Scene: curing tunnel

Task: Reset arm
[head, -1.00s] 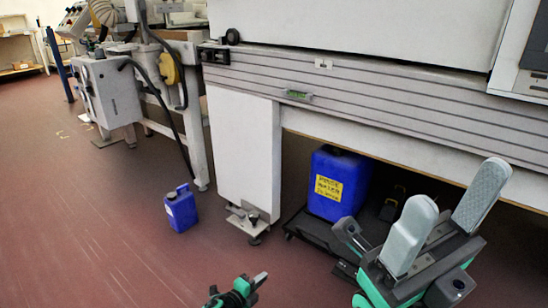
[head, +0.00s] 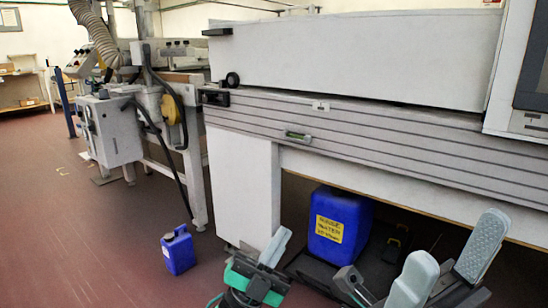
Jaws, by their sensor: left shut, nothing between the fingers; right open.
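My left gripper (head: 276,246) is at the lower middle of the head view, with green and dark parts on its body. Its pale fingers are shut with nothing between them. It appears in front of the foot of the white cabinet and touches nothing that I can see. My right gripper (head: 446,264) is at the lower right, its two long pale grey fingers spread apart and empty. It appears in front of the dark space under the machine. The lower parts of both arms are cut off by the bottom edge.
The long white machine (head: 370,140) with a lined front panel fills the right. Under it a blue labelled container (head: 340,226) stands on a dark base. A smaller blue jug (head: 178,252) stands on the floor. The reddish floor (head: 80,235) at left is clear.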

